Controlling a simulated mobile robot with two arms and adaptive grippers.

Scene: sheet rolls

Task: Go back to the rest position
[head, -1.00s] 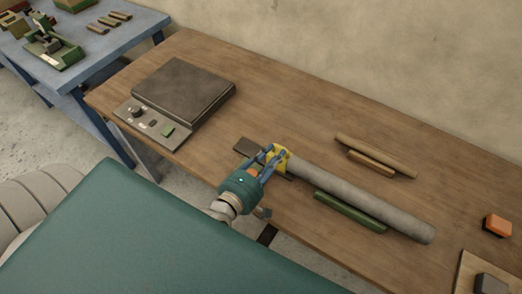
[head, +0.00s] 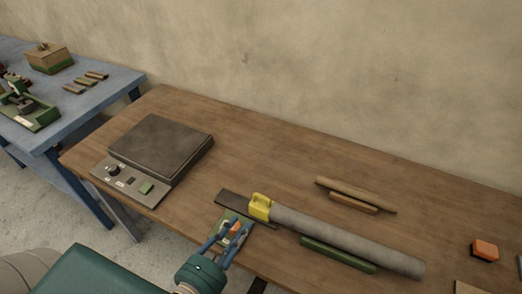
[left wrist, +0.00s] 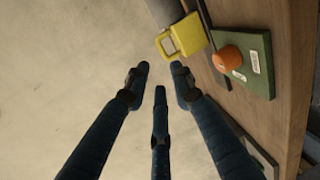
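My left gripper (head: 228,238) is at the front edge of the wooden table, near the green box with an orange button. In the left wrist view its three fingers (left wrist: 158,80) are spread with nothing between them, over the floor. The grey roll (head: 345,238) lies on the table with a yellow handled piece (head: 260,207) at its left end. That yellow piece also shows in the left wrist view (left wrist: 184,36), apart from the fingers. The green box (left wrist: 248,66) has an orange round button. My right gripper is not in view.
A dark flat-topped device (head: 162,147) with a control panel stands on the table's left. Wooden rods (head: 355,194) lie behind the roll, and a green bar (head: 338,254) lies in front. An orange block (head: 485,250) is at the right. A blue table (head: 95,100) stands at the left.

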